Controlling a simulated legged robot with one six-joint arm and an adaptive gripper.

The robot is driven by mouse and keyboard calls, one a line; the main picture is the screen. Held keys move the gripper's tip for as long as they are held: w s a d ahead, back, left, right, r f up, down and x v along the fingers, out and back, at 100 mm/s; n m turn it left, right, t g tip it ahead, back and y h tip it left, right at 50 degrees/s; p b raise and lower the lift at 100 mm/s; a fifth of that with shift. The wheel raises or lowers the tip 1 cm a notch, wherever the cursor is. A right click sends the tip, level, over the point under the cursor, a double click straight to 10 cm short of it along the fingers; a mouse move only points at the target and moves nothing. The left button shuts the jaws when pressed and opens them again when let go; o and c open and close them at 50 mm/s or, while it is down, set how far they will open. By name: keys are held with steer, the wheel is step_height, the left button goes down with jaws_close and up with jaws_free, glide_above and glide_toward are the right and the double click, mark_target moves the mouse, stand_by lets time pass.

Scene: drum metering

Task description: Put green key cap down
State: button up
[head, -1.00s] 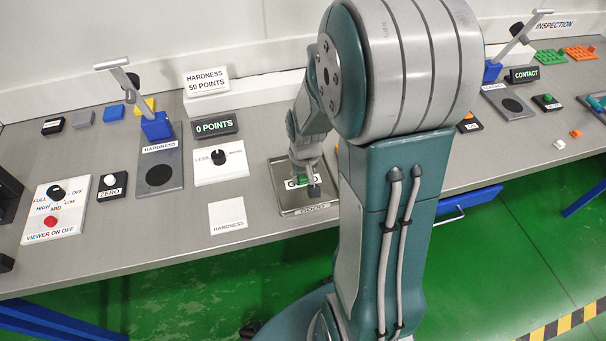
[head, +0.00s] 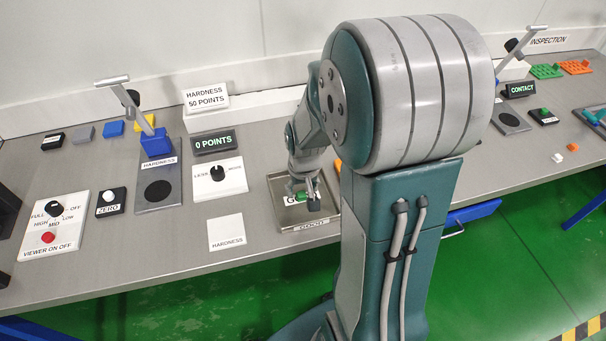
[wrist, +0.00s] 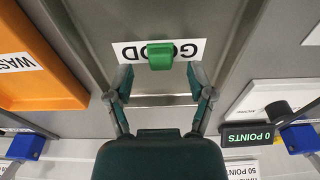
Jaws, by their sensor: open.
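The green key cap (wrist: 160,56) lies on the white GOOD label in the wrist view, between and just beyond my open fingertips. My gripper (wrist: 160,75) has its two fingers spread on either side, with a visible gap to the cap. In the head view the cap (head: 301,197) shows as a small green spot in the metal GOOD tray (head: 291,223), partly hidden by my gripper (head: 306,195), which is low over the tray.
An orange tray labelled WASTE (wrist: 38,60) stands beside the GOOD tray. On the other side are the dial panel (head: 219,179) and the 0 POINTS display (head: 214,142). A white HARDNESS card (head: 226,232) lies flat near the bench's front edge.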

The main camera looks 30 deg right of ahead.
step_height(320, 180, up, 11)
steer(key=s, duration=0.1)
steer(key=s+a+r+n+t, duration=0.3)
steer(key=s+a+r+t, duration=0.1)
steer(key=s+a+r, duration=0.5)
steer(key=shift+s+a, duration=0.85)
steer(key=shift+s, duration=0.35)
steer(key=shift+c, duration=0.9)
